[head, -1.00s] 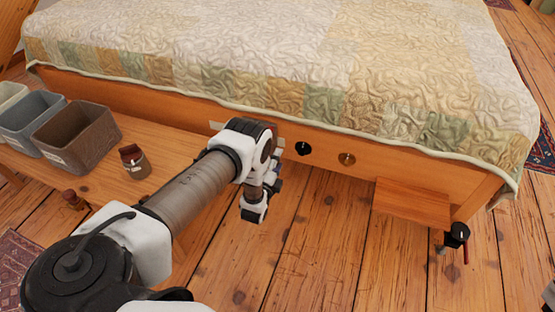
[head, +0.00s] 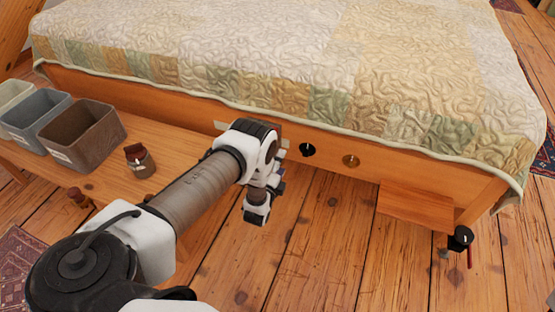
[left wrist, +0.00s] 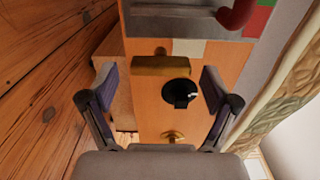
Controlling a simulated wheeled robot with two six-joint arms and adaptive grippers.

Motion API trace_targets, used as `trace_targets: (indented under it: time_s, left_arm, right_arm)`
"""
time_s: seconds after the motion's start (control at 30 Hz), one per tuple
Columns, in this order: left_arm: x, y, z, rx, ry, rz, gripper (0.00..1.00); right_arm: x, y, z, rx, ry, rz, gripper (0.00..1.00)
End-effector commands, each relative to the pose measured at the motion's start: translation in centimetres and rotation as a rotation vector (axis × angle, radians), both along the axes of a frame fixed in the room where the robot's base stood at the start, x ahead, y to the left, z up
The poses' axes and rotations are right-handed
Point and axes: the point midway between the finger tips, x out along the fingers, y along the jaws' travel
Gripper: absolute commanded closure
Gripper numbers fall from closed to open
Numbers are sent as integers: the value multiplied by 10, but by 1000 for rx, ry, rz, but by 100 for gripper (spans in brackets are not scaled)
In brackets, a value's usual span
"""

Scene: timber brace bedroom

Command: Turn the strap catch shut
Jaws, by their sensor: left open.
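A brass bar-shaped piece (left wrist: 161,66), which looks like the strap catch, is on the orange wooden bed side board (left wrist: 148,113) in the left wrist view. It lies crosswise between my finger directions, with a small brass stub above it. In the head view my arm hides it. My left gripper (left wrist: 158,78) is open and empty, facing the board, with one finger on each side of the picture. Whether the fingers reach the bar's depth I cannot tell. In the head view the gripper (head: 266,190) is in front of the board. My right gripper is not in view.
A black round knob (head: 308,149) and a brass knob (head: 351,160) sit on the board to the right. A quilt (head: 290,60) overhangs the board. Floor in front is clear.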

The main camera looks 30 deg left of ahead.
Motion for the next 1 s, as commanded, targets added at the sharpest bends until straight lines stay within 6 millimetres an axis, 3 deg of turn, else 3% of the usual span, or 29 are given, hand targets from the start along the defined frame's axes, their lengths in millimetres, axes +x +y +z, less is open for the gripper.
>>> trace_targets:
  time_s: [0.33,0.5,1.0]
  left_arm:
    - [-78,-20,-1,-1,6,-2,12]
    - [-105,-26,0,0,1,-2,12]
    - [-110,-27,0,0,0,-1,12]
  right_arm:
    - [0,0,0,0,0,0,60]
    - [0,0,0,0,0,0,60]
    - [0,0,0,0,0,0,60]
